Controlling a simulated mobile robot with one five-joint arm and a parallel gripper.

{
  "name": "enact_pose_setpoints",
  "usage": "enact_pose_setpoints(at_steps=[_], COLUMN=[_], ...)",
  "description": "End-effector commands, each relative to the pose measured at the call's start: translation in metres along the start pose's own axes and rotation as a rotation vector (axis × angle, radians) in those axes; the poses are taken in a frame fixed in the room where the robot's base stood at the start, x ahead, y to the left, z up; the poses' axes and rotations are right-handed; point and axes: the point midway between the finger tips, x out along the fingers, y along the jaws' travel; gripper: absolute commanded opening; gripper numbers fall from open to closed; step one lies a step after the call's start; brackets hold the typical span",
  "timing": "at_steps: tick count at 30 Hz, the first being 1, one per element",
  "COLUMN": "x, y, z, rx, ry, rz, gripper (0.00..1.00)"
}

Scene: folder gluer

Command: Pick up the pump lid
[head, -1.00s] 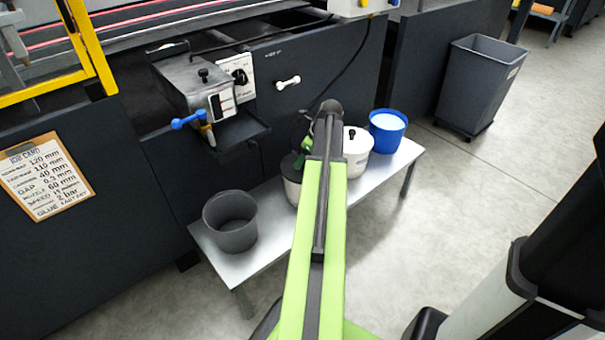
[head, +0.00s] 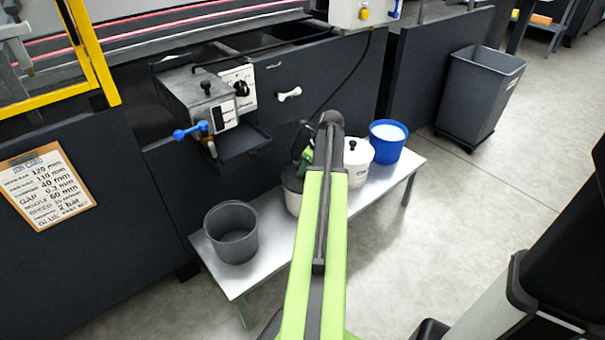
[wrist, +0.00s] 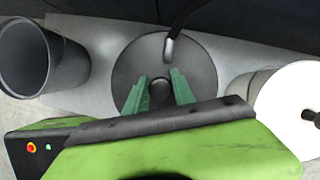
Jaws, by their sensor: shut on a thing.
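The pump lid (wrist: 130,62) is a dark round disc with a black knob (wrist: 160,90) in the middle of the wrist view. A curved grey pipe (wrist: 172,52) rises from its far part. My gripper (wrist: 159,78) has its green fingers on both sides of the knob and is shut on it. In the head view my gripper (head: 304,160) is mostly hidden behind my arm, over a white pot (head: 292,200) with a dark top. I cannot tell whether the lid rests on the pot or is lifted.
A metal bench (head: 262,215) carries a grey bucket (head: 231,232), a white lidded pot (head: 358,165) and a blue tub (head: 388,140). The glue unit (head: 207,105) with its tray stands behind. A grey bin (head: 482,95) stands far right; open floor lies in front.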

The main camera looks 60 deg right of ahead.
Motion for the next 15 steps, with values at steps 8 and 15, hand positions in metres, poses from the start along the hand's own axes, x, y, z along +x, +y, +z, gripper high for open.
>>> enact_pose_setpoints(at_steps=[8, 15], x=[-0.046, -0.089], y=[0.0, 0.0], z=[0.019, 0.036], rx=[0.001, 0.001], ry=[-0.001, 0.0], rz=[0.0, 0.0], gripper=[0.0, 0.0])
